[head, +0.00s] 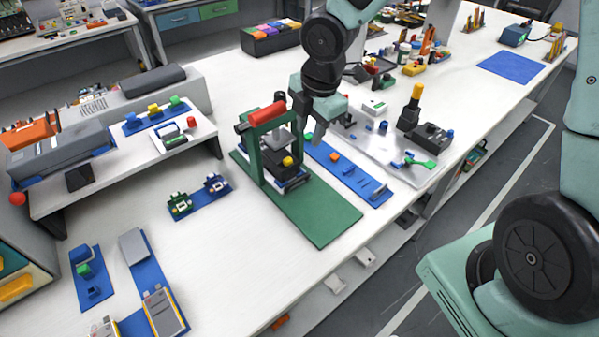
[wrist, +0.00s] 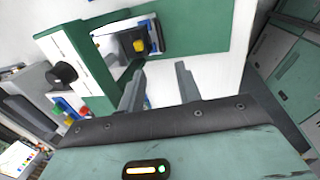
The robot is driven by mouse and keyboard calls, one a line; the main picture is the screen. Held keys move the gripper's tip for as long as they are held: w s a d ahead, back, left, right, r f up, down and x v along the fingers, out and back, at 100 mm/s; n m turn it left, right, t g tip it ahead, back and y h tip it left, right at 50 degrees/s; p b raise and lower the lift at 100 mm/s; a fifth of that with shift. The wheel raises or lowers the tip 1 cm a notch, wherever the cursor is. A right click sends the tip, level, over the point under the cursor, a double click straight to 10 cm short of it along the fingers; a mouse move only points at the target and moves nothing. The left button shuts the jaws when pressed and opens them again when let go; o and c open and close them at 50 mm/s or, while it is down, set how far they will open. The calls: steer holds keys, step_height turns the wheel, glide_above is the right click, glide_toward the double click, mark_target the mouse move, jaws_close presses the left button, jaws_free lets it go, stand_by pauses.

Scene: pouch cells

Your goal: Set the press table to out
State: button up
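The press has a green frame (head: 258,150) with a red bar (head: 267,114) on top, and stands on a long green base plate (head: 318,218). The dark press table with a yellow knob (head: 288,161) sits at the frame, beneath the press head; bare base plate stretches in front of it. In the wrist view the yellow knob (wrist: 139,45) shows on the table beside the green frame (wrist: 85,55). My gripper (head: 308,132) is above and to the right of the knob, apart from it. In the wrist view its two fingers (wrist: 160,80) are spread and empty.
A blue strip (head: 350,176) with small parts lies right of the press. A metal plate (head: 390,160) with fixtures is farther right. Small blue-based parts (head: 198,196) stand to the left. The white bench (head: 240,260) is clear in front-left of the base plate.

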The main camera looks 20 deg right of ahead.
mark_target(300, 178)
steer(key=w+f+b, duration=0.1)
steer(key=f, duration=0.4)
steer(key=w+f+b, duration=0.1)
steer(key=f, duration=0.4)
steer(key=w+a+f+b, duration=0.1)
steer(key=f, duration=0.5)
steer(key=shift+s, duration=0.1)
jaws_close()
